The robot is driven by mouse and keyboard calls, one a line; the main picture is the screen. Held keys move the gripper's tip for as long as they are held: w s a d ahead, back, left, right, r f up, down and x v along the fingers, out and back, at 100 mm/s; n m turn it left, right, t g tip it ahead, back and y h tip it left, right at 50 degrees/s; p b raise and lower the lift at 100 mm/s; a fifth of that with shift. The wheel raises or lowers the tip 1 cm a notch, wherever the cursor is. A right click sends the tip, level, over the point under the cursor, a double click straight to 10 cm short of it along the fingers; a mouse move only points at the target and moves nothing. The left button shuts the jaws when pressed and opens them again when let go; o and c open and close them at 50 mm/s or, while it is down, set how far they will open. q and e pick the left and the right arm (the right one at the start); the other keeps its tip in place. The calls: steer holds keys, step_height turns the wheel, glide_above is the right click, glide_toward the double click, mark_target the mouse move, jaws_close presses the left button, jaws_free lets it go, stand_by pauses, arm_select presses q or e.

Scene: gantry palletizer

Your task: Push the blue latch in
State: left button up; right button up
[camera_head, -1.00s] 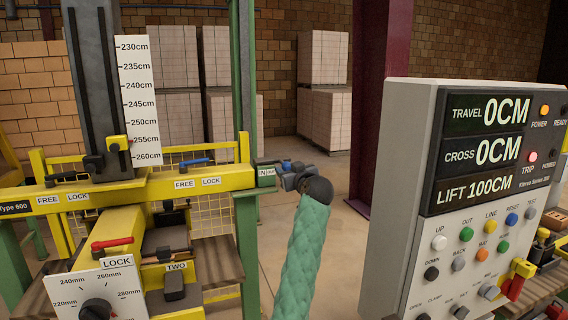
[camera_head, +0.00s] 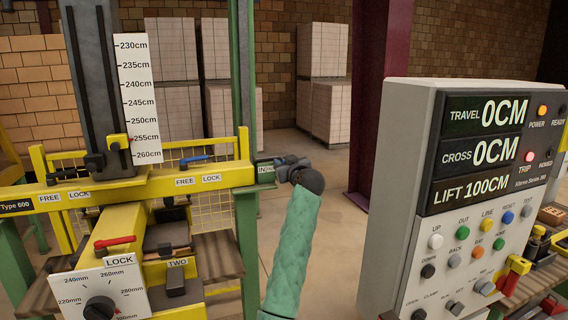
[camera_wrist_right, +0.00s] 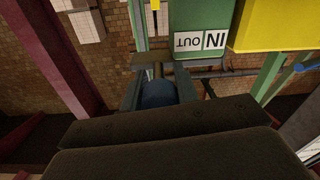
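The blue latch (camera_wrist_right: 158,93) shows in the right wrist view as a round blue knob on a short rod between grey brackets. It is beside a green block with an IN/OUT label (camera_wrist_right: 201,41). In the head view the label (camera_head: 265,169) is at the right end of the yellow beam, and my gripper largely hides the latch. My right gripper (camera_wrist_right: 170,132) shows as two dark finger pads lying together, shut, with nothing visible between them. The knob is just beyond the pads; I cannot tell whether they touch. My left gripper is not in view.
A red lever (camera_head: 114,241) and a dial (camera_head: 99,308) are at lower left. A control panel (camera_head: 400,180) stands at right, its TRIP lamp lit red. The floor between is clear.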

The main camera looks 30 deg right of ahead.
jaws_close()
steer(key=a, duration=0.2)
steer(key=w+a+b, duration=0.1)
steer(key=a, duration=0.1)
steer(key=shift+a, duration=0.35)
steer(key=shift+w+a, duration=0.2)
steer(key=shift+a, duration=0.25)
steer(key=o, duration=0.9)
jaws_free()
steer(key=shift+a, duration=0.1)
steer(key=shift+o, duration=0.6)
steer(key=shift+a, duration=0.15)
steer(key=shift+s, duration=0.15)
steer(key=shift+s+f+b, duration=0.1)
steer(key=shift+s+b, duration=0.2)
steer(key=shift+s, duration=0.05)
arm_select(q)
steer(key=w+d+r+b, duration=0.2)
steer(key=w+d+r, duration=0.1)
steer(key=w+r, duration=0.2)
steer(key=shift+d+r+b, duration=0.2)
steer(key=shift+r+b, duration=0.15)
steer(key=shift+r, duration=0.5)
arm_select(e)
glide_toward(263, 160)
steer(key=shift+s+a, duration=0.2)
steer(key=shift+s, duration=0.3)
steer(key=shift+s+a, duration=0.15)
steer(key=shift+s, duration=0.35)
